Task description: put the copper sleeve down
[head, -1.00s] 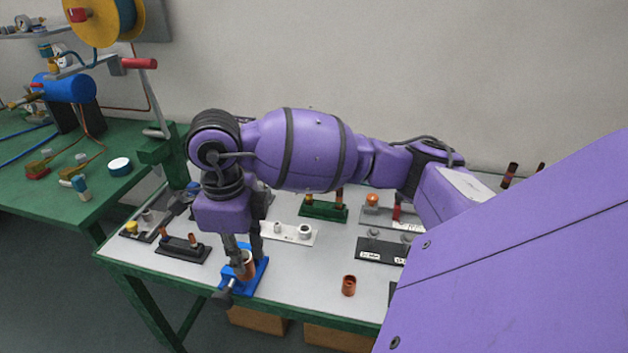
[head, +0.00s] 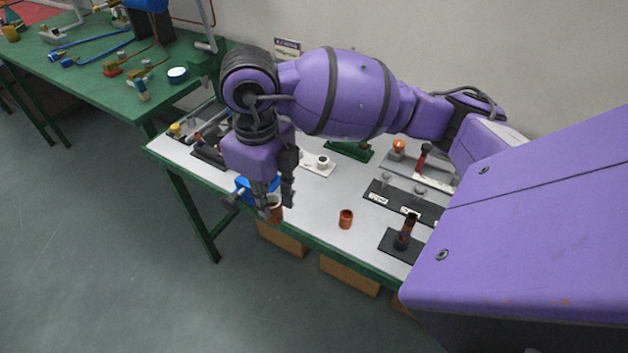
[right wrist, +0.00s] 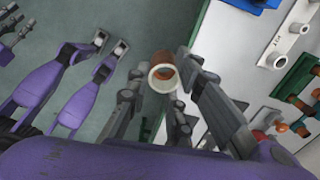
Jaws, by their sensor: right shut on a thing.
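My right gripper (head: 277,203) is shut on the copper sleeve (head: 274,213), a short brown-orange tube. In the head view it hangs by the front edge of the grey-topped table, just in front of a blue fixture (head: 243,185). In the right wrist view the sleeve (right wrist: 163,72) shows its pale round opening between the fingertips of the right gripper (right wrist: 168,85), with the green table edge close by. Its height above the table is hard to tell.
A black plate with a dark post (head: 404,240) and a black labelled block (head: 400,202) stand to the right. A white plate with a ring (head: 320,165) is behind the gripper. Bare table top surrounds the lone cup. A green bench (head: 115,95) stands at back left.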

